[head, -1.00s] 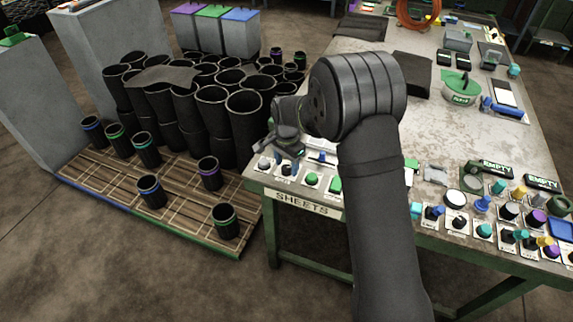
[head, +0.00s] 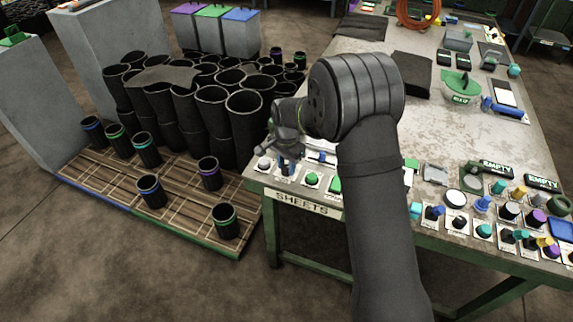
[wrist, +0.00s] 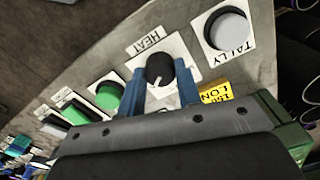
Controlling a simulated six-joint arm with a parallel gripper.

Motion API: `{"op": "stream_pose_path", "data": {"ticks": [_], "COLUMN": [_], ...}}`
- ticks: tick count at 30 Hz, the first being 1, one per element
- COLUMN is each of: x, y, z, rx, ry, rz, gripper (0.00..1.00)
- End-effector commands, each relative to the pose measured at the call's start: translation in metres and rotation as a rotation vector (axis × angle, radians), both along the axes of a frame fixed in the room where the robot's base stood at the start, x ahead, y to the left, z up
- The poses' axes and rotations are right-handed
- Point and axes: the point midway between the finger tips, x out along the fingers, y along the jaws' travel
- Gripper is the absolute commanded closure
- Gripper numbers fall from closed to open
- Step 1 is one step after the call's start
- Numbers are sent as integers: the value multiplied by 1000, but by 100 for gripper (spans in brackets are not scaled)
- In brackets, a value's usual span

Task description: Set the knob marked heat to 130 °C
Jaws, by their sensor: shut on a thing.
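The heat knob (wrist: 160,69) is black and round with a white pointer line. It sits on a white plate marked HEAT in the wrist view. The line points toward the bottom of that picture, slightly left. I cannot read any degree marks. My gripper (wrist: 160,80) has its two blue fingers on either side of the knob, shut on it. In the head view, my gripper (head: 287,160) is low over the left front corner of the bench, and the knob is hidden or too small to make out there.
A white button marked TALLY (wrist: 228,30) is right of the knob, and a green button (wrist: 108,95) is left of it. The bench (head: 440,125) carries several more controls at right.

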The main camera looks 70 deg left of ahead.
Motion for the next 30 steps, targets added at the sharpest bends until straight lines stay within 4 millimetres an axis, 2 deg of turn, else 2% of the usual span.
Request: {"op": "stream_pose_path", "data": {"ticks": [8,30], "x": [0,1], "y": [0,0], "z": [0,0], "rx": [0,1], "ry": [0,-1], "rz": [196,898], "gripper": [92,92]}}
